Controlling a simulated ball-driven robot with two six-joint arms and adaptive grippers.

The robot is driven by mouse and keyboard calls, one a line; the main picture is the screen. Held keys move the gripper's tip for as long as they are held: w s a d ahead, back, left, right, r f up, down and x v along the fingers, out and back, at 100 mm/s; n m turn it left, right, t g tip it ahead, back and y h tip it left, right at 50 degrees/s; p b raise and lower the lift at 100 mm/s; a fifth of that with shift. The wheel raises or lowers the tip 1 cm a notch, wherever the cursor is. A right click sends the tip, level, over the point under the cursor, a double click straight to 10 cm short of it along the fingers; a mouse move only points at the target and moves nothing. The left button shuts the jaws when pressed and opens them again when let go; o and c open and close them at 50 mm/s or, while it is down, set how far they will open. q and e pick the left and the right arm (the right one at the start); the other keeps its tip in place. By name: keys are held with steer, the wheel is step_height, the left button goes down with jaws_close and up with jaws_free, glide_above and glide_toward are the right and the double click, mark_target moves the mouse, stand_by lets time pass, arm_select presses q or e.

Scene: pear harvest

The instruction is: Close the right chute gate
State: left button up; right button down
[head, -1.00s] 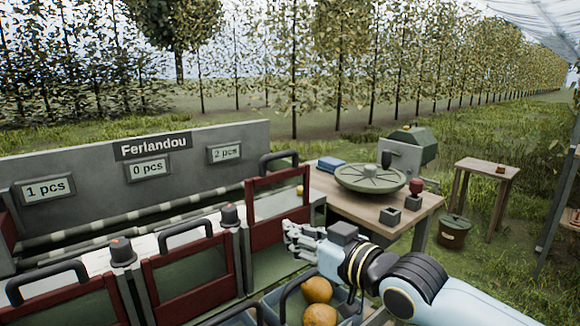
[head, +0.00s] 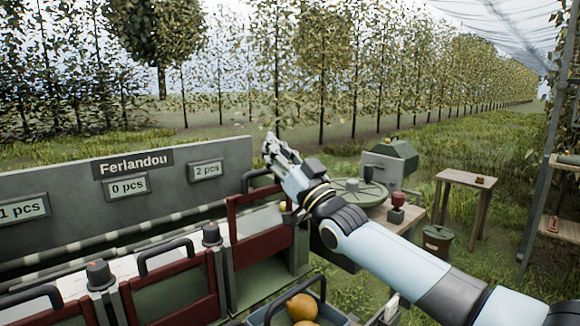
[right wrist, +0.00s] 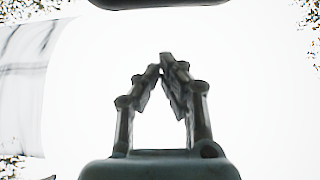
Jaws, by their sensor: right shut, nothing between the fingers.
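The right chute gate (head: 232,238) is a red frame with a black handle (head: 252,180) on top. It stands higher than the middle gate (head: 170,270) beside it. My right gripper (head: 269,140) is above the right gate's handle in the head view, pointing up and to the left, and hides part of the handle. Its fingers are shut and empty; their tips meet in the right wrist view (right wrist: 165,62). I cannot tell whether it touches the handle. My left gripper is out of view.
Black knobs (head: 211,234) stand between the gates. Behind them is a grey board (head: 60,205) with piece counters. A blue crate (head: 262,318) with orange fruit is at the bottom. A table with a round green disc (head: 352,190) stands to the right, behind my arm.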

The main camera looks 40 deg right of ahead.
mark_target(265, 200)
steer(key=shift+w+a+f+b, duration=0.1)
steer(key=shift+w+f+b, duration=0.15)
steer(key=shift+f, duration=0.75)
steer(key=shift+w+f+b, duration=0.15)
steer(key=shift+w+f, duration=0.1)
steer(key=shift+f, duration=0.7)
step_height(265, 200, down, 11)
steer(key=b, duration=0.7)
steer(key=shift+b, duration=0.4)
steer(key=shift+r, duration=0.15)
steer(key=shift+r, duration=0.1)
